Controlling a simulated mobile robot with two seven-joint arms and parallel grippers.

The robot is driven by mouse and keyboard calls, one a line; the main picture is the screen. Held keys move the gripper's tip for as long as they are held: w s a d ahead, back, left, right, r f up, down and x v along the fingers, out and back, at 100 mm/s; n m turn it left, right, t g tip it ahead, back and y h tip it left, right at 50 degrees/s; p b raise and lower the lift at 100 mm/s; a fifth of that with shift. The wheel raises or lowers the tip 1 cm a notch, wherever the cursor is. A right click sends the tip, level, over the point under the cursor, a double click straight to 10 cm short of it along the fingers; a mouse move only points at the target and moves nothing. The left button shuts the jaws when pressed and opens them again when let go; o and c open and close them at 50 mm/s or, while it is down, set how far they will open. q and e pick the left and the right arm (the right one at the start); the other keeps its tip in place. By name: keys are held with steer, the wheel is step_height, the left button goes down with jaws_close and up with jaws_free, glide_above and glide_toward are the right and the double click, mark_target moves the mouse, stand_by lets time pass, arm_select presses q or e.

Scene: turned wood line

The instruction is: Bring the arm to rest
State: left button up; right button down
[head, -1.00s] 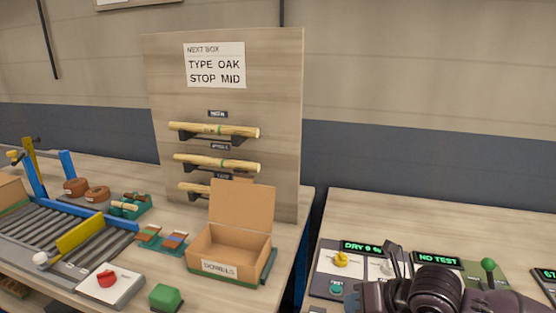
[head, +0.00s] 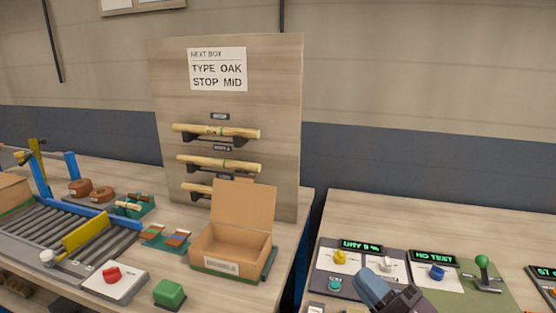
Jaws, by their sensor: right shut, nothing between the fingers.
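My right gripper (head: 372,284) shows low in the head view, in front of the control panel (head: 330,259) on the right bench. Its fingers are shut with nothing between them, and it covers part of the panel's front. My left gripper is not in view. The sign board (head: 281,142) at the back reads NEXT BOX, TYPE OAK, STOP MID. Several wooden dowels (head: 216,132) rest on its brackets. An open, empty-looking cardboard box (head: 219,264) stands before it.
The left bench holds a roller conveyor (head: 40,222) with a yellow stop bar, a red knob (head: 111,274) and a green button block (head: 169,293). A green-balled lever (head: 482,262) stands on the right bench. The back of that bench is clear. A gap separates the benches.

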steer(key=s+d+f+m+g+h, duration=0.2)
steer(key=d+f+m+h, duration=0.4)
steer(key=d+m+h, duration=0.3)
steer(key=s+d+f+m+g+h, duration=0.1)
steer(key=s+d+f+m+h, duration=0.2)
steer(key=d+f+m+h, duration=0.5)
steer(key=s+a+f+m+g+y, duration=0.1)
steer(key=s+a+f+m+g, duration=0.15)
steer(key=s+f+g, duration=0.5)
steer(key=s+a+f+m+g+y, duration=0.1)
steer(key=s+f+m+g+y, duration=0.2)
steer(key=s, duration=0.7)
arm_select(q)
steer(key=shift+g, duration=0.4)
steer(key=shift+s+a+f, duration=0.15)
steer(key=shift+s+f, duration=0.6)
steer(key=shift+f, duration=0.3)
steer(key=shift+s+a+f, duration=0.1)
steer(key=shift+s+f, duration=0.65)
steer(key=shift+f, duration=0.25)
arm_select(e)
steer(key=w+f+n+t, duration=0.1)
steer(key=w+f+t, duration=0.6)
steer(key=f, duration=0.3)
steer(key=shift+w+f+h, duration=0.15)
steer(key=shift+w+h, duration=0.15)
steer(key=shift+w, duration=0.05)
steer(key=shift+d, duration=0.1)
